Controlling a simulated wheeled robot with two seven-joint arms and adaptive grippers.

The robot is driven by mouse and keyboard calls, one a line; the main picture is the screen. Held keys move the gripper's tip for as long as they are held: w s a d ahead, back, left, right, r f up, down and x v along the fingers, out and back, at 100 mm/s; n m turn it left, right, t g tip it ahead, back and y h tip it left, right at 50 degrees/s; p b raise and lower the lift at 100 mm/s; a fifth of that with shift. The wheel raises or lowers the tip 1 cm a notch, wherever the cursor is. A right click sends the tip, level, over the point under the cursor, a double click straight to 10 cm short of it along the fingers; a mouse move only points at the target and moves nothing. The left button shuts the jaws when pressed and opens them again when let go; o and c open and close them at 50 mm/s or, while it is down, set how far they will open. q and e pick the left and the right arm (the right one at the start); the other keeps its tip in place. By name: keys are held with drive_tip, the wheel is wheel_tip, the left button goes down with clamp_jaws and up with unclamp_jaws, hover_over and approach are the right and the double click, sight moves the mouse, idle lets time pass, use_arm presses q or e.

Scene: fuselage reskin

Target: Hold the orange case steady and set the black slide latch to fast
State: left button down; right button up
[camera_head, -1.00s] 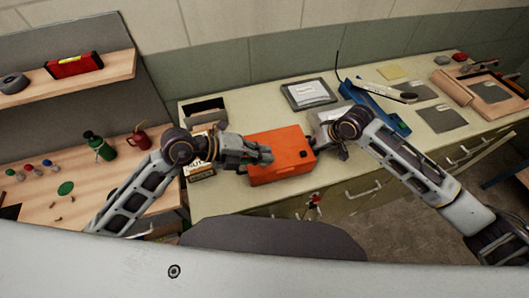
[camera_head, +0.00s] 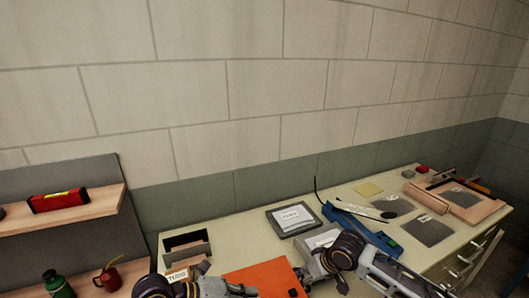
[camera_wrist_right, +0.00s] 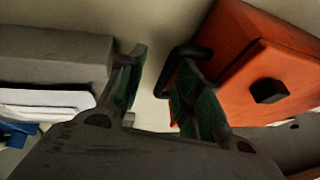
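One finger is close beside the case; contact is unclear. A dark curved piece by that finger is unclear. My left gripper (camera_head: 238,290) is by the case's left side, partly cut off; its fingers are unclear.
A grey framed tablet (camera_head: 292,219), a blue tool (camera_head: 362,232) and a wooden tray (camera_head: 438,205) lie on the bench (camera_head: 230,232). A dark open box (camera_head: 187,243) stands left of the case. A shelf (camera_head: 95,204) is at the left.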

drive_tip(key=v, duration=1)
use_arm(q)
drive_tip(key=shift+s, duration=0.1)
use_arm(e)
drive_tip(key=shift+s, duration=0.15)
